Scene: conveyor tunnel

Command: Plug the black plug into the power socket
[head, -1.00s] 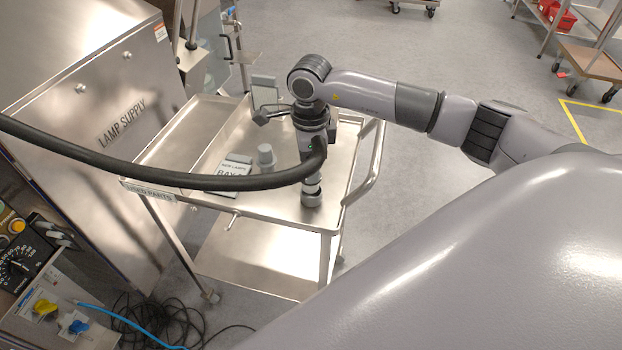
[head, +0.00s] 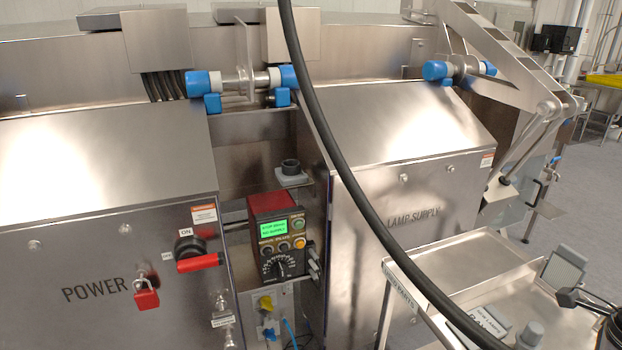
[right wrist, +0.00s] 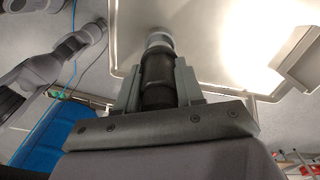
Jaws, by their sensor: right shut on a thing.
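In the right wrist view my right gripper (right wrist: 157,82) is shut around the black plug (right wrist: 157,70), a thick dark cylinder with a pale grey ring at its far end. The trolley tray lies beyond the plug; I cannot tell whether they touch. In the head view a round black fitting on a grey base (head: 291,170), which looks like the power socket, sits on a shelf between the two cabinets. A thick black cable (head: 345,180) hangs across the head view. Only a dark bit of my right arm shows at the lower right corner. My left gripper is not in view.
The POWER cabinet (head: 100,240) with red handle and padlock stands left. The LAMP SUPPLY cabinet (head: 400,200) stands right of the fitting. A control box (head: 282,240) is below it. The steel trolley (head: 480,265) holds a grey knob-like part and a card.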

